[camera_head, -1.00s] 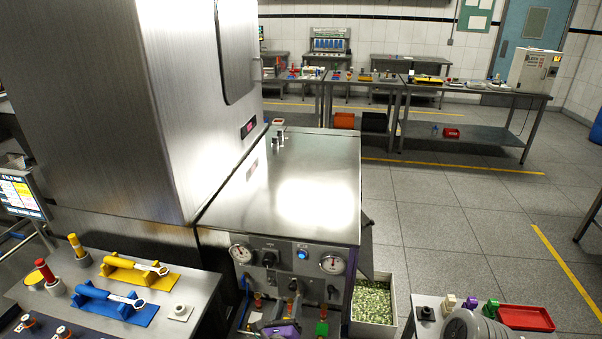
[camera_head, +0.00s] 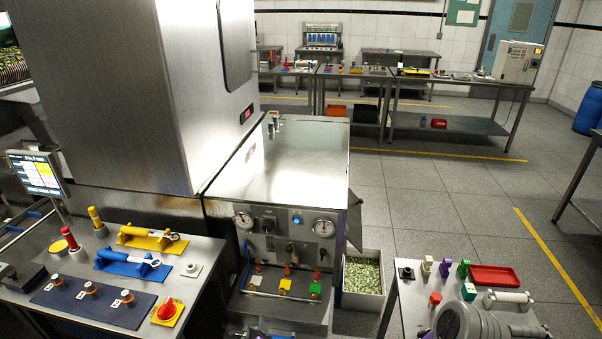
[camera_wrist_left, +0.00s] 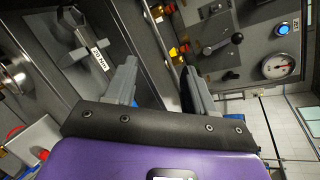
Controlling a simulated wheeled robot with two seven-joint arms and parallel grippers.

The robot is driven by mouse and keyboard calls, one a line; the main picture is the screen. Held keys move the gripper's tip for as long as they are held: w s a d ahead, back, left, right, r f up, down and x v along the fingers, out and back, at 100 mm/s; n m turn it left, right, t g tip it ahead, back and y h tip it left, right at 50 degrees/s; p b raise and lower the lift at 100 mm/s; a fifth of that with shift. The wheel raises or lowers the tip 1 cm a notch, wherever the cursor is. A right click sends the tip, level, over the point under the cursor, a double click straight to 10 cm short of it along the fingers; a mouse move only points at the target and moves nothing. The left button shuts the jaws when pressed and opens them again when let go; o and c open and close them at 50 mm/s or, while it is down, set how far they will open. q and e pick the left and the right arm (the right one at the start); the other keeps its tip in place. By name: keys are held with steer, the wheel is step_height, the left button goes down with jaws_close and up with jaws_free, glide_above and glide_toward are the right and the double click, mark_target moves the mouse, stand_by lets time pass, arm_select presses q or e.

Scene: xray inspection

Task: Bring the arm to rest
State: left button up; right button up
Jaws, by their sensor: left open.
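My left gripper (camera_wrist_left: 158,85) shows in the left wrist view, with its two grey fingers apart and nothing between them. Its dark mounting plate and purple wrist housing fill the bottom of that view. It is in front of a metal panel with a black lever (camera_wrist_left: 222,43), a blue button (camera_wrist_left: 283,30) and a round gauge (camera_wrist_left: 277,67). In the head view only a small dark bit at the bottom edge, below the panel, may be part of it. My right gripper is in neither view.
A steel cabinet (camera_head: 115,90) stands left of the lower steel console (camera_head: 285,160). A table (camera_head: 205,262) at lower left holds colored tools. A bin of green pieces (camera_head: 362,278) stands right of the console. A table at lower right holds a red tray (camera_head: 494,275) and a grey rounded machine (camera_head: 470,322).

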arm_select(q)
steer(key=s+a+f+n+g+y+p, duration=0.1)
steer(key=s+a+f+n+g, duration=0.3)
steer(key=s+n, duration=0.3)
steer(key=s+a+f+n+g, duration=0.1)
steer(key=s+f+n+g, duration=0.3)
steer(key=s+f+n, duration=0.3)
steer(key=s+d+r+n+g+h+p, duration=0.1)
steer(key=s+d+r+n+g+h, duration=0.1)
steer(key=s+n, duration=0.5)
steer(key=s+d+r+n+g+h+p, duration=0.1)
steer(key=s+d+r+n+g+h, duration=0.2)
steer(key=s+d+n, duration=0.3)
steer(key=shift+s+d+r+n+g+h, duration=0.2)
steer(key=shift+s+d+n+g+h, duration=0.15)
steer(key=shift+s+h, duration=0.3)
